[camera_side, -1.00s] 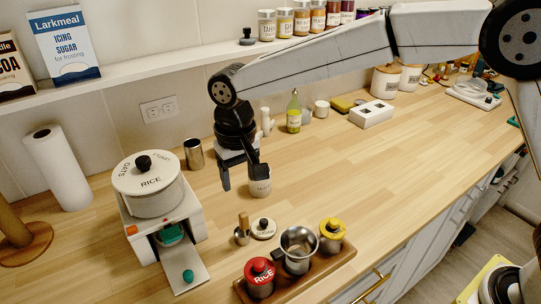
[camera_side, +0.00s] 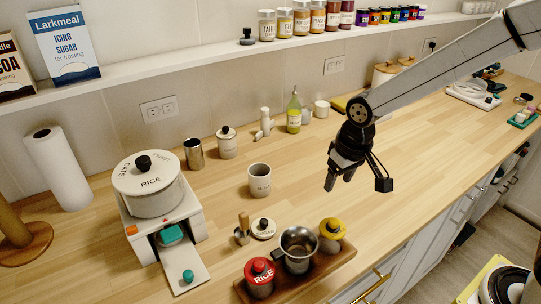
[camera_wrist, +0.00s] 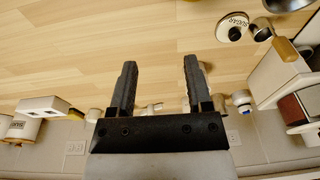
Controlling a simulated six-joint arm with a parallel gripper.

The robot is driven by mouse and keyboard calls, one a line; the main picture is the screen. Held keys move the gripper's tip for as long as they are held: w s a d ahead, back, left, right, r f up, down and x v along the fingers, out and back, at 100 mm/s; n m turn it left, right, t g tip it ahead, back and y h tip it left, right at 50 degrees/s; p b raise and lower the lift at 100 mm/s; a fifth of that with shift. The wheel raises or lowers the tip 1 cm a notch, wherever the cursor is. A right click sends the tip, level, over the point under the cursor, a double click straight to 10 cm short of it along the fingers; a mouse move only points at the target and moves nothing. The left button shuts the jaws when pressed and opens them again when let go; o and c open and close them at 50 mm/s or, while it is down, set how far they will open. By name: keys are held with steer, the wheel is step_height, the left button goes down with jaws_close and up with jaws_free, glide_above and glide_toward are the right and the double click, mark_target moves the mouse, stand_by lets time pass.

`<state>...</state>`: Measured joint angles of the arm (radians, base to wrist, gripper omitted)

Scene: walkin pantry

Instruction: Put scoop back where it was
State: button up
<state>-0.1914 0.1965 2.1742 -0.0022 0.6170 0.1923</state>
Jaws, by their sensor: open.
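The scoop (camera_side: 242,232) is a small metal cup with a wooden handle. It stands on the counter with its handle up, left of the round white sugar lid (camera_side: 263,229). Its wooden handle shows at the upper right of the wrist view (camera_wrist: 285,49), near the lid (camera_wrist: 232,27). An open grey canister (camera_side: 260,184) stands behind the lid, its label too small to read. My gripper (camera_side: 339,180) is above the counter, right of the canister and apart from it. In the wrist view its two fingers (camera_wrist: 160,65) are spread with nothing between them.
A wooden tray (camera_side: 325,262) in front holds a red-lidded jar (camera_side: 260,278), a metal pitcher (camera_side: 298,250) and a yellow-lidded jar (camera_side: 332,235). A rice dispenser (camera_side: 153,195) stands left. Lidded jar (camera_side: 227,143) and metal cup (camera_side: 194,154) stand behind. Counter right of the canister is clear.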

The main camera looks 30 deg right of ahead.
steer(key=s+d+f, duration=0.3)
steer(key=s+d, duration=0.4)
steer(key=s, duration=0.2)
steer(key=shift+t, duration=0.4)
